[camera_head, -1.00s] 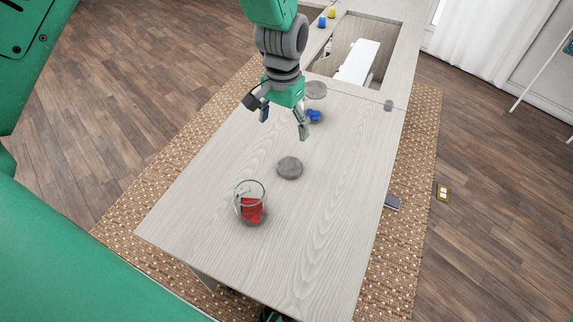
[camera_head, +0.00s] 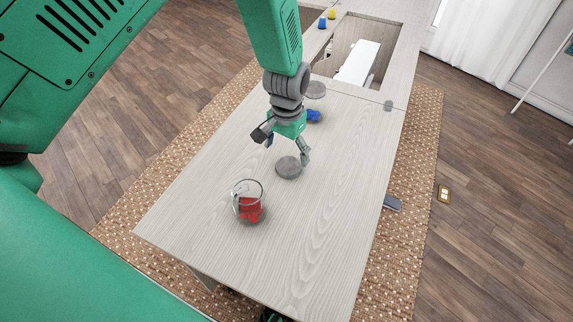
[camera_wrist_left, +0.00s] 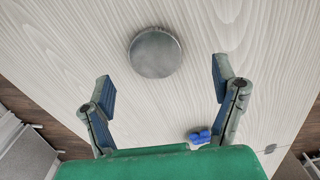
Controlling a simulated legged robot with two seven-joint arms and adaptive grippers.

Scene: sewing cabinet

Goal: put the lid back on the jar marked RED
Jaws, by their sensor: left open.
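A clear glass jar with red pieces inside (camera_head: 249,210) stands open on the cabinet top; no marking on it is readable. A round grey lid (camera_head: 288,168) lies flat on the wood behind and to the right of it. It also shows in the left wrist view (camera_wrist_left: 155,53), ahead of the fingers and between their lines. My left gripper (camera_head: 287,151) is open and empty, above the tabletop just behind the lid. Its two fingers stand wide apart in the left wrist view (camera_wrist_left: 163,88). My right gripper is not in view.
Blue pieces (camera_head: 312,116) and a second grey disc (camera_head: 315,90) are behind my left gripper. An open well (camera_head: 345,55) with a white machine is farther back, with yellow and blue spools (camera_head: 326,18) beside it. The tabletop (camera_head: 300,240) right of the jar is clear.

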